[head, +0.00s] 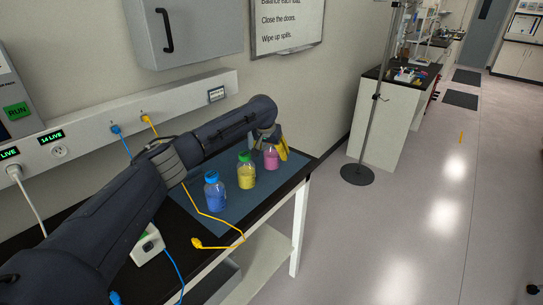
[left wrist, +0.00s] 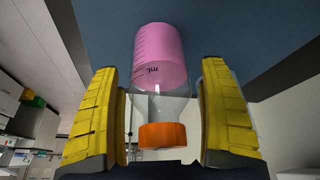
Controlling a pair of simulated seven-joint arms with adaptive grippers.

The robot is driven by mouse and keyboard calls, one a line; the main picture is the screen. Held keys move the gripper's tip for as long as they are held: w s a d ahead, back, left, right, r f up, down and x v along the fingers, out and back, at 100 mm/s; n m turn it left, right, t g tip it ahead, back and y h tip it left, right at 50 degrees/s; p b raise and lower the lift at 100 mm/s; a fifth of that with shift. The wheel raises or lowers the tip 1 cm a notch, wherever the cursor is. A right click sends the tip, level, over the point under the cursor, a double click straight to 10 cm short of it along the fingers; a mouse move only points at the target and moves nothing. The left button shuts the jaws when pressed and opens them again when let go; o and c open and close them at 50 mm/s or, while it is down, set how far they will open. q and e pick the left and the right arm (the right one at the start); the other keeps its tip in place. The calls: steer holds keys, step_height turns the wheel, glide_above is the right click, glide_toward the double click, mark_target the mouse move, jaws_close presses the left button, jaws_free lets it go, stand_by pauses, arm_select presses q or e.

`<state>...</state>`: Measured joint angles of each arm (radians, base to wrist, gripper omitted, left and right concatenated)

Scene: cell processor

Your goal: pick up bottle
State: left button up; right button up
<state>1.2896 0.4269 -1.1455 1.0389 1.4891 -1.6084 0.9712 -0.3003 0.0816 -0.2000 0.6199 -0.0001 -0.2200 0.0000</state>
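A bottle with pink liquid (head: 271,160) stands on the blue mat at the far end of the bench. My left gripper (head: 281,147) is at its top, with yellow fingers reaching down beside it. In the left wrist view the pink bottle (left wrist: 161,60) has an orange cap (left wrist: 168,135) and lies between the two fingers (left wrist: 162,108). Narrow gaps show beside the bottle, so the gripper looks open around it. In the head view the gripper hides the cap. A yellow bottle (head: 246,175) with a green cap and a blue bottle (head: 214,194) stand nearer. My right gripper is not in view.
The blue mat (head: 240,203) lies on the black bench (head: 183,247). A yellow cable with a plug (head: 214,242) crosses the bench front, near a white box (head: 148,247). A grey wall cabinet (head: 185,30) hangs above. A stand (head: 357,174) is on the floor beyond.

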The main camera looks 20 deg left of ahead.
arm_select(q)
steer(key=c, duration=1.3)
steer(key=shift+c, duration=0.2)
steer(key=shift+r, duration=0.2)
steer(key=shift+c, duration=0.6)
step_height(320, 180, up, 20)
steer(key=shift+f, duration=0.15)
